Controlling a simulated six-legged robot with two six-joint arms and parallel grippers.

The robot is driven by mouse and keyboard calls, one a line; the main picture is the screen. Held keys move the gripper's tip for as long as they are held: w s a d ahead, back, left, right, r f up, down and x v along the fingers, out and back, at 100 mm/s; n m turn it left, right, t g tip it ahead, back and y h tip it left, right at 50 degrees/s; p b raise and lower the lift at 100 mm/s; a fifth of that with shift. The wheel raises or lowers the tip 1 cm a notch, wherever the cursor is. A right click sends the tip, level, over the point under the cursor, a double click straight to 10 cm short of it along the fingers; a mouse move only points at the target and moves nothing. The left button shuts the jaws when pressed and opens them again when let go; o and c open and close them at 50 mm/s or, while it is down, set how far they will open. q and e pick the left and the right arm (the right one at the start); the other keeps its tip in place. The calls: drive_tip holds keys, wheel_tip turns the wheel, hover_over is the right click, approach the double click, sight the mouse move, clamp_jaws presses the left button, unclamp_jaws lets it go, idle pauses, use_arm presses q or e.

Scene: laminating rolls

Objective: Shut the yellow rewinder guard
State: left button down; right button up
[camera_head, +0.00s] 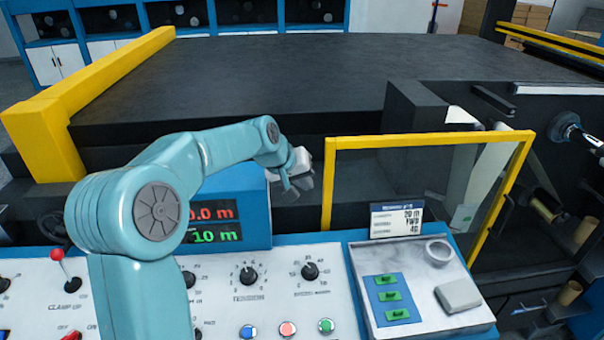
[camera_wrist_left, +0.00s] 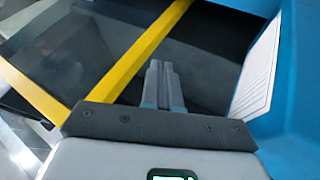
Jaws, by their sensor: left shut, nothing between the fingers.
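The yellow rewinder guard (camera_head: 432,141) is a yellow frame around a clear panel, standing at the right of the head view in front of the dark machine. A dark handle shows on its right upright; I cannot tell how far the guard stands open. My left gripper (camera_head: 301,182) is shut and empty, just left of the guard's left upright. In the left wrist view, my shut fingers (camera_wrist_left: 161,75) point alongside a yellow bar of the guard (camera_wrist_left: 140,55), with the clear panel left of it. I cannot tell whether they touch it. My right gripper is not in view.
A control panel (camera_head: 290,300) with knobs and buttons lies in front, with a red-topped lever (camera_head: 57,255) at left. A grey tray (camera_head: 455,322) holds a ring and a grey block. A small label card (camera_head: 396,220) stands below the guard. A dark machine top (camera_head: 270,75) spreads behind.

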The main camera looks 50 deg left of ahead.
use_arm(q)
drive_tip(key=p+x, duration=0.1)
drive_tip(key=x, duration=0.4)
drive_tip(key=shift+w+f, duration=0.15)
drive_tip(key=shift+f, duration=0.25)
drive_tip(key=shift+a, duration=0.1)
drive_tip(key=shift+w, duration=0.15)
